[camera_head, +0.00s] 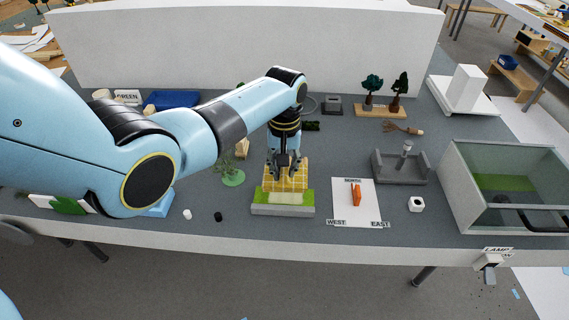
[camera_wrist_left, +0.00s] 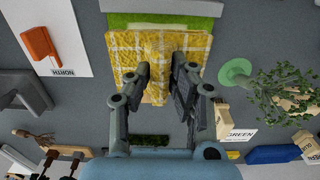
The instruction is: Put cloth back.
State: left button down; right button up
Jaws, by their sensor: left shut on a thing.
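The cloth (camera_head: 299,174) is yellow with a pale check pattern. My left gripper (camera_head: 285,163) points down at its far part and is shut on it. In the left wrist view the cloth (camera_wrist_left: 125,50) bunches into a raised fold between the fingertips (camera_wrist_left: 159,75). The cloth is at the back of a grey block with a green top (camera_head: 262,197), which carries a paler strip at its front. I cannot tell how much of the cloth rests on the block. My right gripper is not in view.
A white sheet (camera_head: 345,210) with an orange piece lies to the right. Beyond it stand a grey fixture (camera_head: 386,169) and a glass-fronted box (camera_head: 455,175). A small tree on a green disc (camera_head: 232,178) stands left of the cloth. A white wall (camera_head: 250,50) closes the back.

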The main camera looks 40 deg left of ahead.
pick_arm(q)
notch_tip(320, 180, down, 2)
jog(key=shift+s+f+b, duration=0.1)
jog(key=shift+f+b, duration=0.05)
jog(key=shift+b, duration=0.5)
jog(key=shift+f+b, duration=0.45)
jog(key=shift+f, duration=0.15)
jog(key=shift+f+b, duration=0.65)
jog(key=shift+f, duration=0.4)
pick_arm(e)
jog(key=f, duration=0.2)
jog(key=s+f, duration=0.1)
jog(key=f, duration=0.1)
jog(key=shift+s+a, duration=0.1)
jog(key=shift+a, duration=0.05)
pick_arm(q)
jog(key=shift+f, duration=0.25)
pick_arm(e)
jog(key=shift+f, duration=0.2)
pick_arm(q)
jog(key=c, duration=1.1)
grip_release()
jog(key=shift+r, duration=0.1)
